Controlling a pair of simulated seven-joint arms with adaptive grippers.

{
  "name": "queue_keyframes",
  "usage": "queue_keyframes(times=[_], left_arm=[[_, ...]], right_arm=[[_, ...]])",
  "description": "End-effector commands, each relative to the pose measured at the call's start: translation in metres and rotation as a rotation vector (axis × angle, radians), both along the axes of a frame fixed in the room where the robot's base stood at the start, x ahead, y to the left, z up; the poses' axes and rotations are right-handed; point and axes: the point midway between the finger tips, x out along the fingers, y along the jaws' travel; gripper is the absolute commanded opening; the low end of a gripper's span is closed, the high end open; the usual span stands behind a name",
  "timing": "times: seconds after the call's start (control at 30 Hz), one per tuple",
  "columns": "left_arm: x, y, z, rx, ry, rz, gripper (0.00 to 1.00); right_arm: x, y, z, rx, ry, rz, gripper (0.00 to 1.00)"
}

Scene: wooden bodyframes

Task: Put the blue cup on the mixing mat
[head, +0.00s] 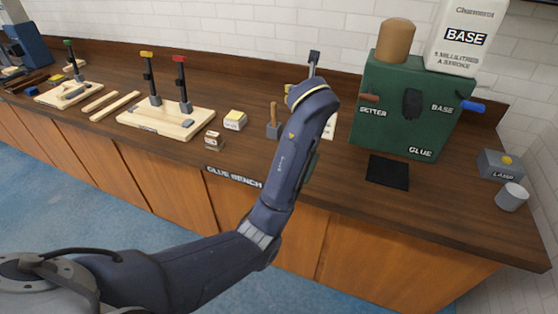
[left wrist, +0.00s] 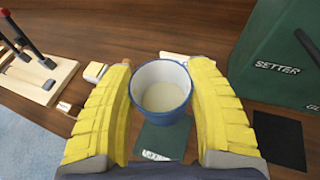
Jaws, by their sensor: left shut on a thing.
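The blue cup (left wrist: 160,112) shows in the left wrist view with a pale filling inside. It sits between the yellow fingers of my left gripper (left wrist: 163,78), which is shut on it. A dark green mat (left wrist: 170,138) with partly visible white lettering, likely the mixing mat, lies below and behind the cup. I cannot tell the gap between them. In the head view my left arm hides the cup and most of that mat. My right gripper is not in view.
A green SETTER/GLUE machine (head: 408,110) stands to the right, with a black pad (head: 388,172) before it. A lamp box (head: 497,164) and grey cylinder (head: 511,197) are at far right. Wooden boards with clamps (head: 166,120) stand left, near small labelled blocks (head: 235,120).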

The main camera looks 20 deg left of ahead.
Motion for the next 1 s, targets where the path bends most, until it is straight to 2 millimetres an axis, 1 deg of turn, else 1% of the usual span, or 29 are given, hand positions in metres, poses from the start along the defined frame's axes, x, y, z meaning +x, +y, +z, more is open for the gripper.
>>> queue_keyframes(times=[0.07, 0.17, 0.27, 0.5, 0.7, 0.8, 0.9, 1.0], left_arm=[[0.000, -0.001, 0.002, -0.001, 0.003, 0.003, 0.21], [-0.001, -0.001, -0.006, 0.000, 0.007, 0.006, 0.21], [-0.001, 0.000, -0.024, 0.001, 0.010, 0.008, 0.21], [-0.001, 0.000, -0.078, 0.002, 0.010, 0.008, 0.21], [-0.001, 0.000, -0.119, 0.002, 0.009, 0.008, 0.21], [-0.001, -0.001, -0.134, 0.001, 0.007, 0.007, 0.21], [-0.001, -0.001, -0.145, 0.001, 0.007, 0.007, 0.21], [-0.001, 0.000, -0.151, 0.001, 0.006, 0.007, 0.21]], right_arm=[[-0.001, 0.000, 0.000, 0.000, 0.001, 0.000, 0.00], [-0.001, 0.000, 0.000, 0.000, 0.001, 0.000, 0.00], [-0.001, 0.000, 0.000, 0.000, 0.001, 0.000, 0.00], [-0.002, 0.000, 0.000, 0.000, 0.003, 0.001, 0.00], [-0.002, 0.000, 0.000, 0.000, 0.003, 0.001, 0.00], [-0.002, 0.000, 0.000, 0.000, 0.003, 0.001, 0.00], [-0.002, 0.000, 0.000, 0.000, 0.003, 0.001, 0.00], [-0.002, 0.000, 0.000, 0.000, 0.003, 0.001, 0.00]])
